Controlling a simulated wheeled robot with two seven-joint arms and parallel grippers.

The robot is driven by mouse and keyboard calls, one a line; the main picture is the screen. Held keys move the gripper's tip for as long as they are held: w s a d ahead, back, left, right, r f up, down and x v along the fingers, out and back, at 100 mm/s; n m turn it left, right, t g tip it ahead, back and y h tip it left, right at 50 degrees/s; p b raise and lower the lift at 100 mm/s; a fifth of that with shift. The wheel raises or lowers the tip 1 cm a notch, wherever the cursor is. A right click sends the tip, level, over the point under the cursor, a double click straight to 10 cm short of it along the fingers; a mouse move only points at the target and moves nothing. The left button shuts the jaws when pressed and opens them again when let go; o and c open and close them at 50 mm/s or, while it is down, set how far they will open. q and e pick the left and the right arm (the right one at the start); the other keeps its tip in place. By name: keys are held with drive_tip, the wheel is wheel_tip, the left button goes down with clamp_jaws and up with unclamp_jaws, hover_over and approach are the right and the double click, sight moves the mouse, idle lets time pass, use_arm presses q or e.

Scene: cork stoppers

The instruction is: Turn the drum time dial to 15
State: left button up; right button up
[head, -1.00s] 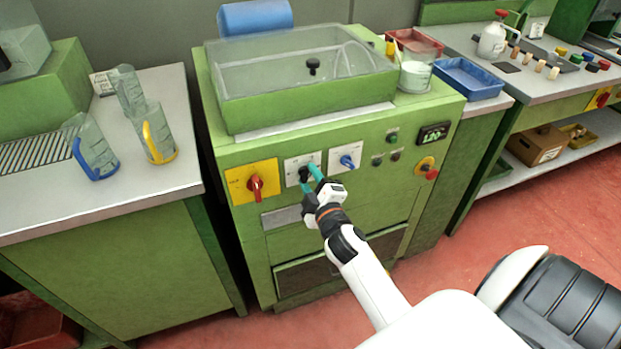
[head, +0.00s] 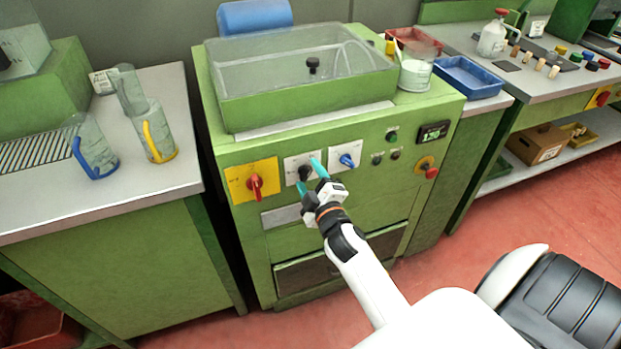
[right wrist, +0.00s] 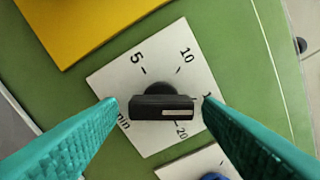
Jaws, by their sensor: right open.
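The drum time dial is a black knob (right wrist: 162,107) on a white plate (right wrist: 130,72) marked 5, 10, 20 and "min". The pale line on the knob points right, toward a number starting with 1 that my finger partly hides. In the head view the knob (head: 305,173) sits on the machine's green front, between the red and blue switches. My right gripper (head: 308,176) is open, its teal fingers on either side of the knob. In the right wrist view the fingers (right wrist: 162,104) stand apart from the knob, with gaps showing. My left gripper is out of view.
A red switch on a yellow plate (head: 237,178) is left of the dial, and a blue switch (head: 347,160) is right of it. A lit display (head: 433,132) and a red stop button (head: 431,173) are farther right. Jugs stand on the left bench.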

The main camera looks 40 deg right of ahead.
drive_tip(key=shift+s, duration=0.1)
drive_tip(key=b+v, duration=0.1)
drive_tip(key=v, duration=1.1)
drive_tip(key=s+a+f+m+g+y+p, duration=0.1)
drive_tip(key=s+a+f+g, duration=0.15)
drive_tip(key=f, duration=0.75)
drive_tip(key=s+a+f+m+g+y+p, duration=0.1)
drive_tip(key=s+a+f+g+y+p, duration=0.15)
drive_tip(key=f, duration=0.75)
drive_tip(key=s+a+f+m+g+y+p, duration=0.1)
drive_tip(key=s+a+f+g, duration=0.15)
drive_tip(key=f, duration=0.65)
drive_tip(key=s+f+m+g+p, duration=0.1)
drive_tip(key=s+f+g, duration=0.3)
drive_tip(key=s+f, duration=0.4)
drive_tip(key=s+d+f+m+g+p, duration=0.1)
drive_tip(key=s+f+g, duration=0.4)
drive_tip(key=s, duration=1.2)
wheel_tip(320, 180, down, 3)
drive_tip(key=shift+r+m+p, duration=0.1)
drive_tip(key=shift+m+p, duration=0.25)
drive_tip(key=shift+m, duration=0.55)
